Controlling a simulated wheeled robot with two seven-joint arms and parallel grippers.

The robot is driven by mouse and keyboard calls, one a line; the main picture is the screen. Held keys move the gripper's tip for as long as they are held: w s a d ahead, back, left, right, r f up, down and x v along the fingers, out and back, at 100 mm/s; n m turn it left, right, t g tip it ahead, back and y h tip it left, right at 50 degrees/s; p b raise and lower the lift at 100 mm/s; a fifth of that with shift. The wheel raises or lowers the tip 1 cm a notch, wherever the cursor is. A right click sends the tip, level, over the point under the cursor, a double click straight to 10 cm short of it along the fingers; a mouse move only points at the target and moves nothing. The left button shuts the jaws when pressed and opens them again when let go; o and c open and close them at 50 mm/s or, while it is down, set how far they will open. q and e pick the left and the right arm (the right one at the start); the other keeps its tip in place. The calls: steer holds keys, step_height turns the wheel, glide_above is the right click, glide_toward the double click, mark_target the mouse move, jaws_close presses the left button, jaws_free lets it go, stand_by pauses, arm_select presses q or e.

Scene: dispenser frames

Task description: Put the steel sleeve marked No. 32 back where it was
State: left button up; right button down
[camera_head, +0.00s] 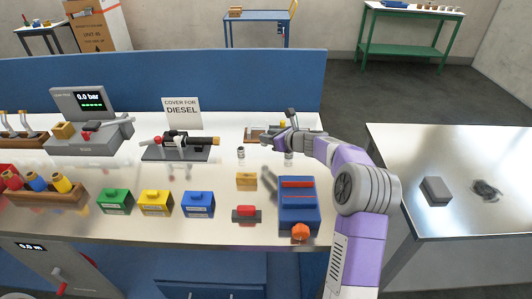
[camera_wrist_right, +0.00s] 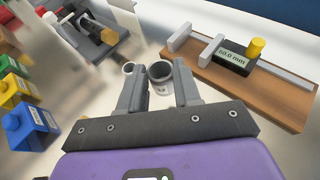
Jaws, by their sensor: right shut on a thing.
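My right gripper (camera_wrist_right: 160,88) is shut on a steel sleeve (camera_wrist_right: 161,77), a short grey open-topped ring between its two fingers. The sleeve has small marking on its side that I cannot read. In the head view my right gripper (camera_head: 268,143) is above the back right of the white worktop, and the held sleeve is hard to make out. Another small sleeve (camera_head: 289,157) shows just below my right gripper's wrist. My left gripper is not in view.
A measuring gauge on a wooden base (camera_wrist_right: 250,80) lies close to the right gripper. A dark fixture with a brass part (camera_head: 182,147) stands left. Green, yellow and blue boxes (camera_head: 156,201), a wooden block (camera_head: 247,181) and a blue device (camera_head: 298,203) stand in front.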

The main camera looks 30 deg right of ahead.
step_height(320, 180, down, 6)
steer(key=b, duration=0.2)
steer(key=shift+f+b, duration=0.15)
steer(key=shift+b, duration=0.2)
steer(key=c, duration=0.8)
jaws_free()
steer(key=p+v, duration=0.2)
steer(key=v, duration=1)
steer(key=shift+r, duration=0.2)
